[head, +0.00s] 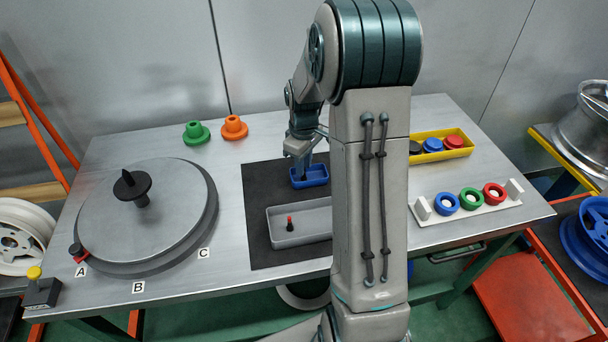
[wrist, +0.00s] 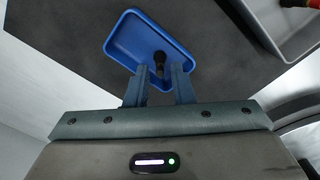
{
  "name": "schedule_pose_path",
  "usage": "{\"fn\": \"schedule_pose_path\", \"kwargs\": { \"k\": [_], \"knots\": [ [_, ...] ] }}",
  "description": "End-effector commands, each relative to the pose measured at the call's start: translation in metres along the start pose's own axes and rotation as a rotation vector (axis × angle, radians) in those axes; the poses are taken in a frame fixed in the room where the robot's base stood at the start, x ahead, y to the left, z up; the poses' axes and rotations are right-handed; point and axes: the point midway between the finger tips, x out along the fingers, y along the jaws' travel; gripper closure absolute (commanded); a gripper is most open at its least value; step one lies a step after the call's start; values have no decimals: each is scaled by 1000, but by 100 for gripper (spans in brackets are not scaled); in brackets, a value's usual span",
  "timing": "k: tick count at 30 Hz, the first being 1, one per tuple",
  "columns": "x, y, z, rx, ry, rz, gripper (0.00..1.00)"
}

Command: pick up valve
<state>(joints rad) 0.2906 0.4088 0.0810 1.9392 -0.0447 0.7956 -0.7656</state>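A small blue tray (head: 322,180) lies on the black mat, and in the wrist view it (wrist: 122,40) fills the upper middle. A dark valve (wrist: 160,62) is in it, its upper end between my fingers in the picture. My gripper (wrist: 159,75) is open, one finger on each side of the valve with gaps showing; contact cannot be seen. In the head view my gripper (head: 305,163) points down over the blue tray, and the valve there is hidden. A second black valve with a red cap (head: 290,224) stands in the grey tray (head: 274,241).
A large grey turntable (head: 165,215) with a black knob and A, B, C labels fills the left of the table. A yellow bin (head: 465,151) and a white ring rack (head: 470,213) are at right.

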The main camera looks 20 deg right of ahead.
Motion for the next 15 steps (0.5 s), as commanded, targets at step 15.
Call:
{"fn": "schedule_pose_path", "kwargs": {
  "k": [15],
  "knots": [
    [24, 0, 0, 0, 0, 1, 98]
  ]
}}
